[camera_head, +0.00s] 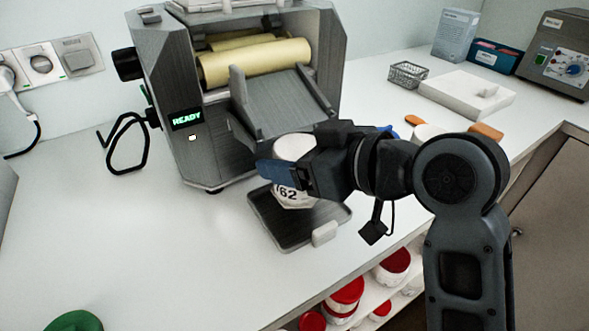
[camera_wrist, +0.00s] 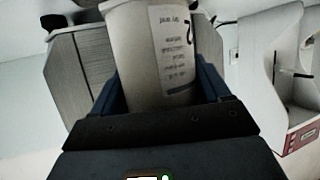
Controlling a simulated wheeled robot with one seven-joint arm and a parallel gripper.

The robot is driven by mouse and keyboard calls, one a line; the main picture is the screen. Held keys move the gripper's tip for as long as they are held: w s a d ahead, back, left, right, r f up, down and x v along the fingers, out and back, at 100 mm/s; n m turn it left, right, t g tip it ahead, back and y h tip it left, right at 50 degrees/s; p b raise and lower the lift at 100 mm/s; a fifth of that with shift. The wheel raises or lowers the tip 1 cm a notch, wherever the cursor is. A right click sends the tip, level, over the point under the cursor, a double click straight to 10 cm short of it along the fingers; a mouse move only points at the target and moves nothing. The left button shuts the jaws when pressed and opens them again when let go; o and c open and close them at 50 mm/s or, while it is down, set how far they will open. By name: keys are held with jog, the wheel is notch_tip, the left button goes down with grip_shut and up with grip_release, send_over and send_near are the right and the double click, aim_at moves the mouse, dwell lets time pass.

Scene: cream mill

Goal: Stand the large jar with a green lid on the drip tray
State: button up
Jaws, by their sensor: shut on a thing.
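A white jar (camera_head: 293,147) with a label reading "62" on its lower front is between the fingers of my gripper (camera_head: 283,172). In the wrist view the jar (camera_wrist: 158,50) shows a printed label, and my gripper (camera_wrist: 161,85) has a blue finger on each side of it. The jar looks upright over the dark drip tray (camera_head: 318,216), in front of the mill's chute. I cannot tell whether its base touches the tray. No green lid shows on this jar; its top is partly hidden by my gripper. A green round lid (camera_head: 75,321) is cut off at the bottom left.
The grey roller mill (camera_head: 170,85) with a "READY" display stands right behind the tray. A wire basket (camera_head: 408,74), a white tray (camera_head: 468,95) and a control box (camera_head: 556,57) are at the back right. Red-lidded jars (camera_head: 346,291) sit on a shelf below.

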jog(key=shift+f, duration=1.75)
jog(key=shift+f, duration=0.15)
jog(key=o, duration=1)
jog(key=shift+r, duration=0.25)
jog(key=v, duration=1.2)
